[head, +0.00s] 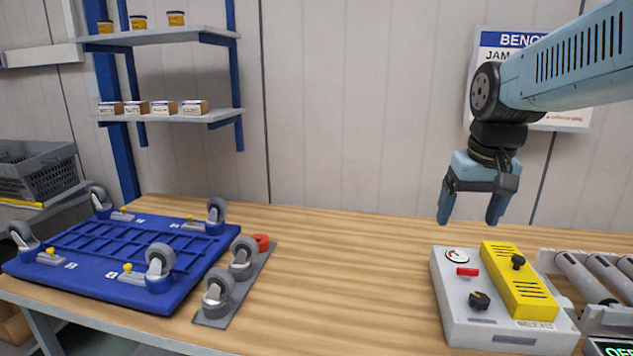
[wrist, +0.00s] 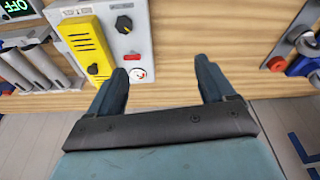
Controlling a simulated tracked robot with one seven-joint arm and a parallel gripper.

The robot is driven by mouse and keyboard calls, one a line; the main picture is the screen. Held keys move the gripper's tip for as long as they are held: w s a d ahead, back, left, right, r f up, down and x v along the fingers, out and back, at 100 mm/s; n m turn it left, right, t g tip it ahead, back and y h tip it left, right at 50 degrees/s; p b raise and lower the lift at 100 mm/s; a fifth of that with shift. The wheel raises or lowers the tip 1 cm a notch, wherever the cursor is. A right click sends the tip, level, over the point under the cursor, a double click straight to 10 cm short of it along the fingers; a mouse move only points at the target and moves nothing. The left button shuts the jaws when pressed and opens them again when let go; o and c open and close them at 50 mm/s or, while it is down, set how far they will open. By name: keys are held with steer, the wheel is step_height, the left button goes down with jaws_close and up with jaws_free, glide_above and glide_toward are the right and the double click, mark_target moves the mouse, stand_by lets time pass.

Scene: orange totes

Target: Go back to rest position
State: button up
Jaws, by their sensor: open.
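My gripper (head: 467,207) hangs from the blue arm at the right in the head view, fingers pointing down. It is above and behind the grey and yellow control box (head: 462,303), apart from it. The two fingers are spread with nothing between them. In the wrist view my gripper (wrist: 165,80) is also open and empty, with bare wooden table (wrist: 180,40) beyond the fingertips. The control box (wrist: 128,35) shows there at the upper left, with a yellow panel, a black knob and a gauge.
A blue caster platform (head: 95,255) lies on the table at the left. Beside it is a grey plate with two casters (head: 240,258) and a red part (head: 261,242). Rollers (head: 590,275) stand at the far right. Shelves (head: 165,116) hang at the back left. The table's middle is clear.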

steer(key=s+a+f+t, duration=0.1)
steer(key=s+a+t, duration=0.2)
steer(key=s, duration=0.4)
steer(key=shift+s+f+n, duration=0.35)
steer(key=shift+s+n, duration=0.05)
steer(key=shift+c, duration=0.3)
